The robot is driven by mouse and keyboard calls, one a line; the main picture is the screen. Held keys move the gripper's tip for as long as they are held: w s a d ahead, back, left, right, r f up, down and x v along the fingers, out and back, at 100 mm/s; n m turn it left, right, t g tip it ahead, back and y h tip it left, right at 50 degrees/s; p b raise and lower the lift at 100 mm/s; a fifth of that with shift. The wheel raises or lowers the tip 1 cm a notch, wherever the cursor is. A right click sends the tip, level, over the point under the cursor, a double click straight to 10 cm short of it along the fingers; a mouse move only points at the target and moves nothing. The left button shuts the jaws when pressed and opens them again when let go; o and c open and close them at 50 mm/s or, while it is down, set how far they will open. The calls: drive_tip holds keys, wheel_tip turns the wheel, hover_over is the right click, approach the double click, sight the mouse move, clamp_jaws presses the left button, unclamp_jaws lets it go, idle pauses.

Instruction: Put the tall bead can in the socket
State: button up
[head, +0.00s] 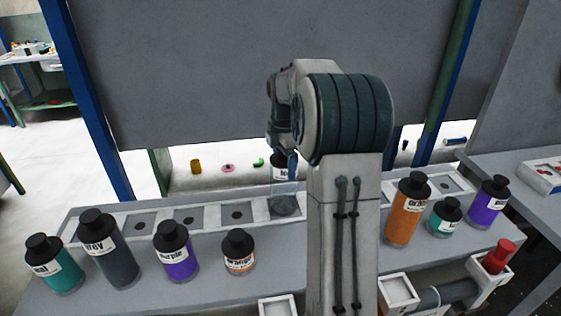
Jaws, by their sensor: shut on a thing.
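My gripper (284,153) is shut on a can (281,174) with a dark top, a pale label and a greyish, see-through-looking body. The can is upright over a square socket (298,210) in the rack, right of the middle of the picture. My arm and gripper hide part of it, and I cannot tell whether its base is inside the socket or just above it. Its label is too small to read. Other sockets in the same row, such as one to the left (238,215), are empty.
On the bench (150,287) stand a teal can (53,267), tall grey can (110,250), purple can (177,255) and small orange can (238,256) at left. A tall orange can (403,216), small teal can (445,216) and purple can (486,203) stand at right. A grey panel (190,70) rises behind.

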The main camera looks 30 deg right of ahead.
drive_tip(key=o, duration=1.6)
wheel_tip(320, 180, up, 12)
drive_tip(key=shift+f, duration=0.15)
drive_tip(key=shift+r, duration=0.25)
drive_tip(key=shift+s+a, duration=0.1)
drive_tip(key=shift+a, duration=0.1)
drive_tip(key=s+a+f+m+t, duration=0.1)
drive_tip(key=s+a+f+m, duration=0.1)
drive_tip(key=s+a+m, duration=0.65)
drive_tip(key=s+a+f+m, duration=0.2)
drive_tip(key=s+f+m, duration=0.1)
drive_tip(key=s, duration=0.2)
drive_tip(key=s+a+f+m+t, duration=0.1)
drive_tip(key=s+a+f+m, duration=0.2)
drive_tip(key=s, duration=0.3)
drive_tip(key=s+a+f+m+t, duration=0.1)
drive_tip(key=s+a+f+m, duration=0.2)
drive_tip(key=s, duration=0.3)
drive_tip(key=shift+s+f, duration=0.1)
drive_tip(key=shift+f, duration=0.2)
